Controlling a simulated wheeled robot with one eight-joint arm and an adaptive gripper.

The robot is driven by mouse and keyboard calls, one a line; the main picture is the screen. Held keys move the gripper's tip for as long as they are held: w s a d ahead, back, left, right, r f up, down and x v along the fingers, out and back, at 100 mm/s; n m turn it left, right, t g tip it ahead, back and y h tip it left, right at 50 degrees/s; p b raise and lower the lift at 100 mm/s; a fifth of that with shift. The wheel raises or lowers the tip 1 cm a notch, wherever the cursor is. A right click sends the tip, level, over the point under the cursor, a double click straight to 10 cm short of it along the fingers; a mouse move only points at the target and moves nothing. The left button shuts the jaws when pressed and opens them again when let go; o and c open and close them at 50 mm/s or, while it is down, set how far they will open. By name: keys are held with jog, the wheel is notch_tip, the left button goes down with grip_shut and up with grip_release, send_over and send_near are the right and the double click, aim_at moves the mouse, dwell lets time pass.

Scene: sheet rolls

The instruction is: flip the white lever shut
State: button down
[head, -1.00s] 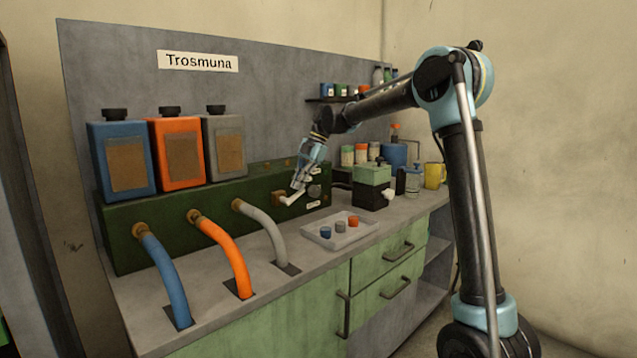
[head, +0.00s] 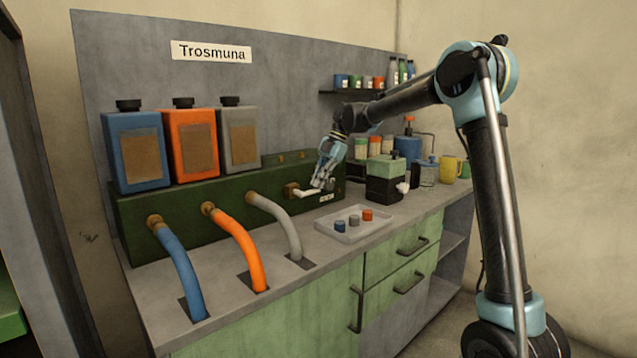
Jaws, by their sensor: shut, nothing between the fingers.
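The white lever (head: 308,192) sticks out to the right from a brass valve fitting (head: 291,190) on the front of the dark green box (head: 230,206). My gripper (head: 318,184) is shut and empty, pointing down at the lever's outer end. It looks very close to the lever, and I cannot tell whether they touch. The gripper hides part of the box front behind it. A small label shows just below the lever's end.
A tray (head: 375,232) with small blue, grey and orange caps lies in front of the box. A green and black container (head: 385,180) stands close on the right, with jars behind.

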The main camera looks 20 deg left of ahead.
jog(key=shift+r, duration=0.1)
jog(key=shift+r, duration=0.2)
jog(key=w+d+f+v, duration=0.1)
jog(key=v, duration=1.1)
jog(key=shift+w+d+r, duration=0.25)
jog(key=shift+w, duration=0.05)
